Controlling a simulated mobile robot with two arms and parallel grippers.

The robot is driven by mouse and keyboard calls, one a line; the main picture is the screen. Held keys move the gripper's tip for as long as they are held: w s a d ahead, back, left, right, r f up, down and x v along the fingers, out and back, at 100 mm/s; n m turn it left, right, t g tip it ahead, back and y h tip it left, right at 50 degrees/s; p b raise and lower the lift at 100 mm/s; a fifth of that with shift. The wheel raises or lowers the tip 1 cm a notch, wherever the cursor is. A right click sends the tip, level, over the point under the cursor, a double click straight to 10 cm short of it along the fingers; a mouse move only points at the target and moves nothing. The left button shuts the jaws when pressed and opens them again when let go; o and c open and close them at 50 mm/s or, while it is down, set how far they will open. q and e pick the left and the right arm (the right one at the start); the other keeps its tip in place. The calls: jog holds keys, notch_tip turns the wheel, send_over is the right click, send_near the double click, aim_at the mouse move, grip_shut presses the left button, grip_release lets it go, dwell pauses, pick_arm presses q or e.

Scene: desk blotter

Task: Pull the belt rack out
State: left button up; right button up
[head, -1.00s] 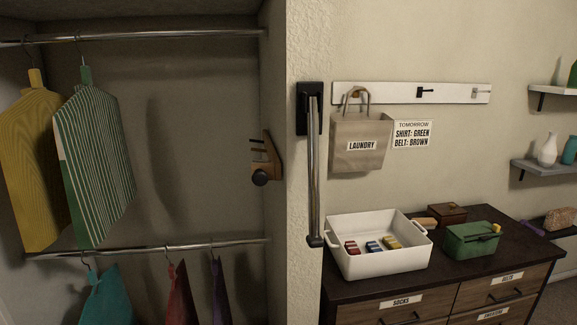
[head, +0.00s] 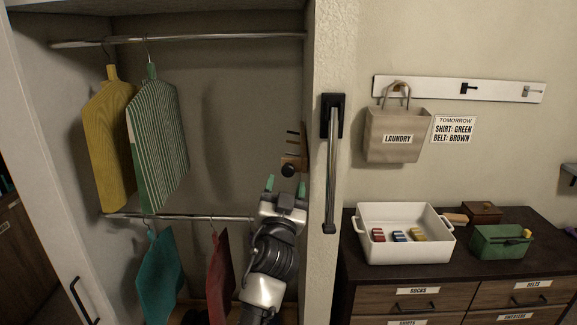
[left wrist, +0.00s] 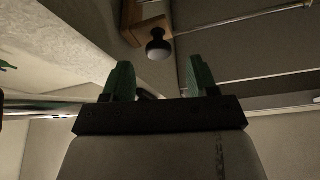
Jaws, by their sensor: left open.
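The belt rack (head: 295,163) is a wooden piece with dark pegs and a round black knob (head: 288,170), on the closet's right inner wall. In the left wrist view its wooden part (left wrist: 149,27) and knob (left wrist: 158,46) show ahead, beyond the fingertips. My left gripper (head: 286,187) is open, its green fingertips just below the knob in the head view. In the left wrist view the gripper (left wrist: 160,80) has nothing between its fingers, and the knob appears apart from them. My right gripper does not show in the head view.
A lower rail (head: 180,217) crosses the closet close to my left gripper, with a teal garment (head: 158,265) and a red garment (head: 219,270) below. The wall edge (head: 326,60) stands right of the rack, with a long black-and-metal handle (head: 331,165) on it.

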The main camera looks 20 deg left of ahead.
aim_at(288, 173)
pick_arm(q)
jog(key=p+x, duration=0.1)
jog(key=x, duration=0.4)
jog(key=shift+d, duration=0.1)
jog(key=shift+s, duration=0.1)
grip_shut()
